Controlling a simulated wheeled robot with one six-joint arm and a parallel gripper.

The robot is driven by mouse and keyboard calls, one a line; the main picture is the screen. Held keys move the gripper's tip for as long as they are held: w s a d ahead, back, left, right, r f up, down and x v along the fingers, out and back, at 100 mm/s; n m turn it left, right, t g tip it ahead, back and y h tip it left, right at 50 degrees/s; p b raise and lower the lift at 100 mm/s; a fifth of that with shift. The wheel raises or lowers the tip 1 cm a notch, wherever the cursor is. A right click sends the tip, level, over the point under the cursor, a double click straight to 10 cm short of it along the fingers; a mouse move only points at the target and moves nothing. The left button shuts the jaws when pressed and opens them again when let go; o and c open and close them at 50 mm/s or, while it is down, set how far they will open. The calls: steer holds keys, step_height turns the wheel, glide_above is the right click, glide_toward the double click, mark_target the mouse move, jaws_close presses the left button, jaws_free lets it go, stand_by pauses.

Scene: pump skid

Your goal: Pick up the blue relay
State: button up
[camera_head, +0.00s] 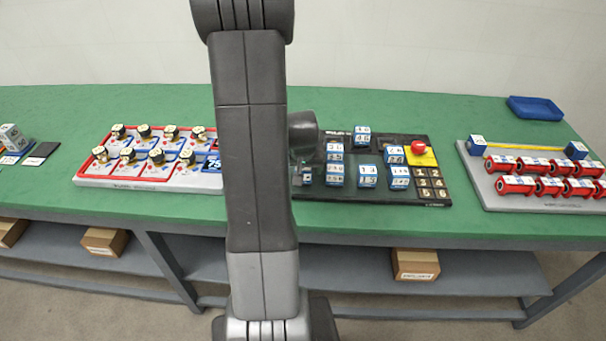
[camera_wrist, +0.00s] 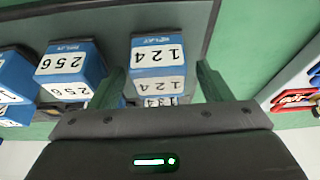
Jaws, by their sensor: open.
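Several blue relays with white numbered labels stand on a dark panel (camera_head: 432,190) in the head view, such as one at its back (camera_head: 362,136) and one at its front (camera_head: 367,177). In the wrist view, a blue relay labelled 124 (camera_wrist: 158,55) stands between the fingers of my gripper (camera_wrist: 162,72), with space visible on both sides. The gripper is open and holds nothing. Another blue relay labelled 256 (camera_wrist: 70,68) stands to the left, outside the left finger. In the head view my arm hides the panel's left end and most of the gripper.
A red button (camera_head: 418,146) on a yellow base is at the panel's right. A red-framed tray (camera_head: 80,180) is to the left, and a grey rack (camera_head: 497,203) with red cylinders to the right. A blue tray (camera_head: 535,108) lies at the back right. Bare green table separates them.

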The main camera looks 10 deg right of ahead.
steer(key=shift+x, duration=0.95)
steer(key=shift+c, duration=0.4)
steer(key=c, duration=1.1)
steer(key=shift+o, duration=0.2)
steer(key=shift+r, duration=0.1)
